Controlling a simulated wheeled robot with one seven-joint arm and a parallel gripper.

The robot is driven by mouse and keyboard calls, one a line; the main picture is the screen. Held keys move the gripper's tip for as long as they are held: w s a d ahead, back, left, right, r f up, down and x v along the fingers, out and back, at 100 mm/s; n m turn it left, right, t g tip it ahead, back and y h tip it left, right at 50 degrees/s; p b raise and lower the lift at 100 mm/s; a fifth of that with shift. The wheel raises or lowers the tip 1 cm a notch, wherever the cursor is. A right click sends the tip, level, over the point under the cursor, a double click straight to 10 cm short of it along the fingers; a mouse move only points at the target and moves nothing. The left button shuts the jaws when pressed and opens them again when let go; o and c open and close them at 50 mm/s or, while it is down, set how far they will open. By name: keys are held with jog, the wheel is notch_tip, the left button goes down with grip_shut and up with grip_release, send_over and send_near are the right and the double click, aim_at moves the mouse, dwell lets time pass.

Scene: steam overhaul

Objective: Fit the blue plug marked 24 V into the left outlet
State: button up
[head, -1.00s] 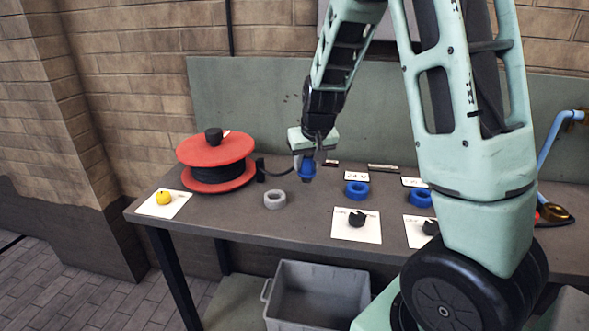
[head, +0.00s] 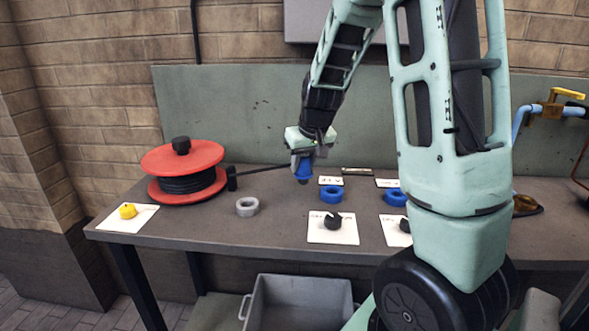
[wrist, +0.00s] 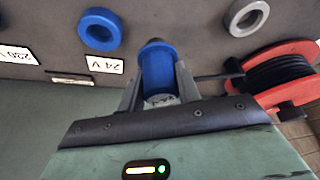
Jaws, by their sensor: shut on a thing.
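My gripper (head: 304,168) is shut on the blue plug (head: 303,170) and holds it above the bench. A second blue ring (head: 396,197) is further right, partly covered by my arm.
A grey ring (head: 247,206) stands left of the plug. White cards bear a yellow knob (head: 128,211) and black knobs (head: 333,221). A grey bin (head: 297,303) is below the bench. Blue pipework with a brass valve (head: 548,108) is at the right.

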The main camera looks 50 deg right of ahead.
jog(key=s+d+b, duration=0.4)
jog(key=d, duration=0.3)
jog(key=shift+s+d, duration=0.15)
jog(key=shift+f+b, duration=2.95)
jog(key=shift+f, duration=0.05)
jog(key=o, duration=1.1)
jog(key=shift+o, duration=0.2)
jog(key=shift+r, duration=0.15)
jog(key=p+v, duration=0.3)
jog(key=v, duration=1.4)
jog(key=shift+r, duration=0.1)
